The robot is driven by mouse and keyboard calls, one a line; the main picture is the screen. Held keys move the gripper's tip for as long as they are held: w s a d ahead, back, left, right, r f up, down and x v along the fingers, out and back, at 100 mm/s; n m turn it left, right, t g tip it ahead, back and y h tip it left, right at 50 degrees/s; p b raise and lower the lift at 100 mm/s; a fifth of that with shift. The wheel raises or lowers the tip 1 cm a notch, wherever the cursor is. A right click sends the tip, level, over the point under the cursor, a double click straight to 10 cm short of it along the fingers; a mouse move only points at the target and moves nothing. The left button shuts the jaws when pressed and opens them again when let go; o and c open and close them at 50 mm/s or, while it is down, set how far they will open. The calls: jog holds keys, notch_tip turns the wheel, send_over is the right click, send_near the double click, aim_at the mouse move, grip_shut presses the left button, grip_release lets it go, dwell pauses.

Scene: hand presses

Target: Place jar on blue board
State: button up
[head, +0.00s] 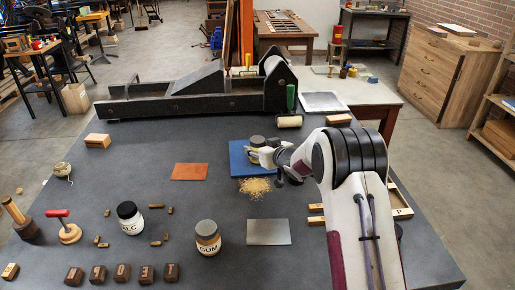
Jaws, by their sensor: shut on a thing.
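The blue board (236,160) lies flat on the dark table, beyond the middle. A small jar with a dark grey lid (257,141) is upright over the board's right part. My gripper (262,156) reaches in from the right and is shut on this jar, hiding much of its body. I cannot tell whether the jar's base touches the board.
Tan crumbs (257,187) lie just in front of the board. A reddish-brown plate (189,171) is to the left and a grey plate (268,231) in front. A long black press (190,95) spans the back. Small wooden blocks (120,274) line the front edge.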

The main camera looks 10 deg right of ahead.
dwell(0.3)
jog(key=o, duration=1.3)
jog(key=shift+f, duration=0.1)
jog(key=shift+s, duration=0.1)
jog(key=shift+s+d+r, duration=0.2)
jog(key=shift+s+r, duration=0.2)
jog(key=v, duration=1)
jog(key=shift+s+d, duration=0.2)
jog(key=shift+s, duration=0.2)
jog(key=shift+r, duration=0.1)
